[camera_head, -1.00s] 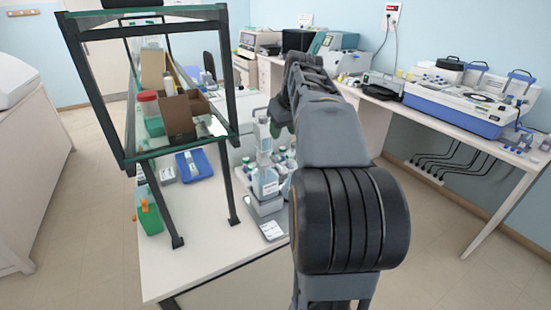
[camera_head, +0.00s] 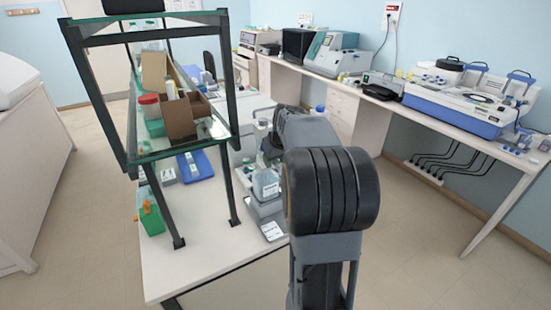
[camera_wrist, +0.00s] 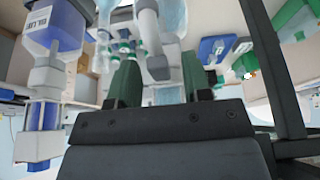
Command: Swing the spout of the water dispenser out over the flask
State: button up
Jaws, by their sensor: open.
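In the head view, a clear flask-like vessel with a pale label (camera_head: 265,184) stands on a light grey stand at the near end of the bench. A pale upright part (camera_head: 262,128) rises behind it, partly hidden by my arm. My gripper (camera_wrist: 160,64) shows in the wrist view with two dark green fingers apart. A white rounded piece (camera_wrist: 150,28), perhaps part of the water dispenser, shows beyond and above the gap between the fingers; I cannot tell whether they touch it. Which part is the spout is not clear.
A bottle with blue content and a white collar (camera_wrist: 45,78) is close on the left of the wrist view. A dark-framed glass shelf (camera_head: 180,152) stands left of my arm, with a blue tray (camera_head: 205,168) below. The front bench surface (camera_head: 190,265) is clear.

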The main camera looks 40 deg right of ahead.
grip_shut()
dwell(0.5)
